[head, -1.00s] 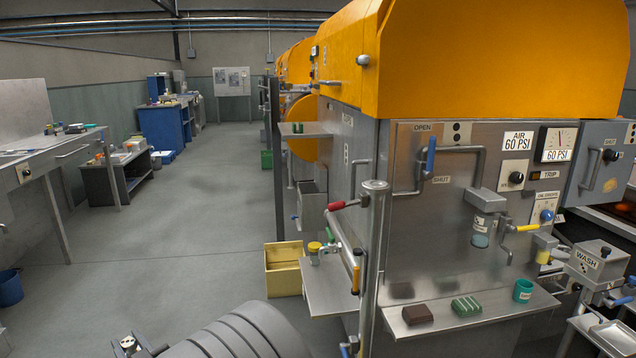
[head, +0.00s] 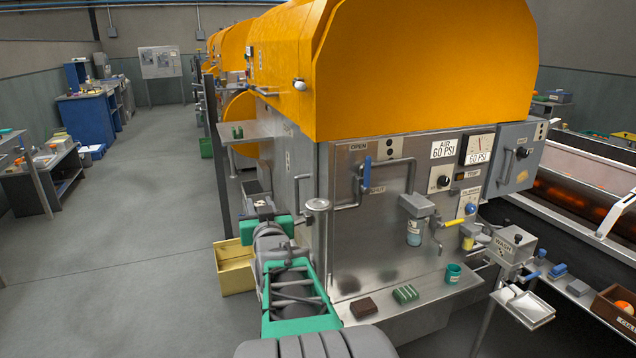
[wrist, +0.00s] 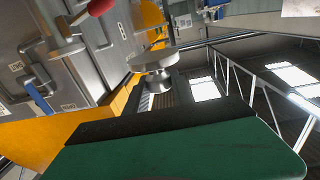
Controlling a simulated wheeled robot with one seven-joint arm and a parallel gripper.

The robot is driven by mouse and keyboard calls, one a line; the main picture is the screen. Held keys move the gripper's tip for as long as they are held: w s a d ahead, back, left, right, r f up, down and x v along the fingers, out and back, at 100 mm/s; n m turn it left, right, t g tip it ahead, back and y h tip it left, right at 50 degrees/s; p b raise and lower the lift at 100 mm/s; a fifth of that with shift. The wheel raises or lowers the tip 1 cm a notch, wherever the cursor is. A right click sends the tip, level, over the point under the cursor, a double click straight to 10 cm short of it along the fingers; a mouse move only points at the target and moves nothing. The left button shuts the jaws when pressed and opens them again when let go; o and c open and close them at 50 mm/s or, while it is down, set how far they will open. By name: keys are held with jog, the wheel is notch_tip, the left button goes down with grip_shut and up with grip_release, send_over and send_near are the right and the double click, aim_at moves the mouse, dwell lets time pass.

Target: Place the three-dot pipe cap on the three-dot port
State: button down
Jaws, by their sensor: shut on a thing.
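My gripper (head: 262,208) is at the far end of my raised arm, in front of the machine's left side face. In the wrist view, a green and black finger fills the lower part. A silver disc with a short stem (wrist: 154,64), apparently the pipe cap, shows just beyond the finger's edge, and the gripper appears shut on its stem. Its dots cannot be made out. A small dotted label (head: 288,160) is on the side face; its dot count is too small to tell. I cannot pick out the three-dot port; my arm hides part of that side.
A red-handled lever (wrist: 100,6) is near in the wrist view. A yellow bin (head: 236,268) is on the floor at left. The front shelf (head: 430,292) holds several small items. The left aisle is clear.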

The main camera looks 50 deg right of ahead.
jog(key=s+d+r+m+g+h+p, duration=0.2)
jog(key=s+d+r+h+p, duration=0.1)
jog(key=s+d+r, duration=0.7)
jog(key=w+d+f, duration=0.2)
jog(key=d+f, duration=0.1)
jog(key=w+d+f+p, duration=0.1)
jog(key=w+d+f, duration=0.2)
jog(key=w+d+f+p, duration=0.1)
jog(key=w+d+f, duration=0.1)
jog(key=d, duration=0.1)
jog(key=shift+w+d+f, duration=0.15)
jog(key=shift+d+f, duration=0.1)
jog(key=shift+f, duration=0.15)
jog(key=shift+w+d+f, duration=0.1)
jog(key=shift+d+f, duration=0.05)
jog(key=shift+f, duration=1.85)
jog(key=c, duration=1.1)
grip_release()
